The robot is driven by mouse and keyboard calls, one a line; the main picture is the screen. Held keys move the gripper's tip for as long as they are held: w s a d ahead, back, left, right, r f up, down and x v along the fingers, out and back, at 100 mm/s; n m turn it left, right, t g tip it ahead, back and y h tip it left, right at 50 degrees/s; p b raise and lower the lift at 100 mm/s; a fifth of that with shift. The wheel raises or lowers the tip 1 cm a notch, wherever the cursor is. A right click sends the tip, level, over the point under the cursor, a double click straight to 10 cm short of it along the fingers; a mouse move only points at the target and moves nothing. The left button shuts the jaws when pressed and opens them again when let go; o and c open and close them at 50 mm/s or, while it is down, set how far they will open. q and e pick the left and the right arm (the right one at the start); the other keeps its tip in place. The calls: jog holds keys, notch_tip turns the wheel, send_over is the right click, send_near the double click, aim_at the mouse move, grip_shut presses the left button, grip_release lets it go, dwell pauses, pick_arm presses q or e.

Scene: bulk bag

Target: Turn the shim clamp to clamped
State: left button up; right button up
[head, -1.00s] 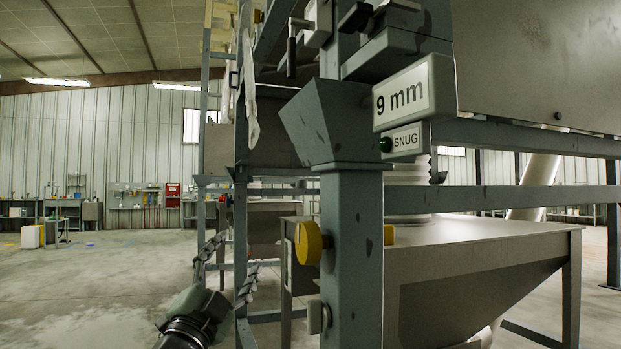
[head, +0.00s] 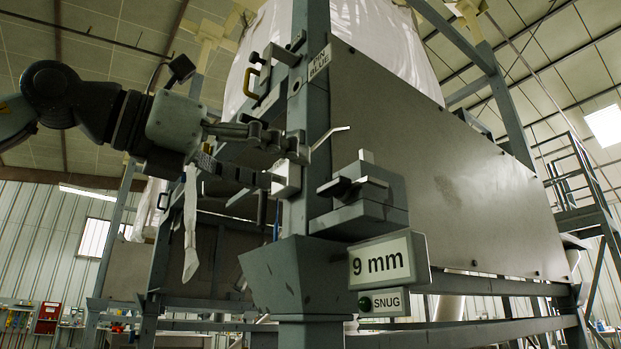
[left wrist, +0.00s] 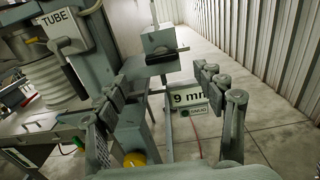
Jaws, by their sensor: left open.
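What looks like the shim clamp is a grey block (head: 375,207) with a dark bar-shaped handle (head: 350,188), fixed on the post in the head view. Its handle also shows in the left wrist view (left wrist: 167,52), lying roughly crosswise. A "9 mm" sign (head: 380,261) and a "SNUG" plate (head: 386,302) with a dark green lamp are below it. My left gripper (head: 285,164) is open and empty, to the left of the clamp, by the post. In the left wrist view its fingers (left wrist: 163,80) spread on either side, the clamp beyond them. My right gripper is not in view.
The steel post (head: 310,110) stands close to my left fingers. A yellow handle (head: 250,80) and a labelled bracket are above. A large grey panel (head: 450,150) extends right. A "TUBE" plate (left wrist: 62,25) and a yellow knob (left wrist: 134,159) show in the left wrist view.

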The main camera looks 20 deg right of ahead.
aim_at(328, 184)
pick_arm(q)
jog(key=p+x, duration=0.1)
jog(key=x, duration=0.6)
jog(key=shift+d+f, duration=0.1)
jog(key=shift+d, duration=0.2)
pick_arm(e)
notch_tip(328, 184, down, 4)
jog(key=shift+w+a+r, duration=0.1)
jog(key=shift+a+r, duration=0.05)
pick_arm(q)
jog(key=c, duration=1.2)
jog(key=shift+o, duration=0.2)
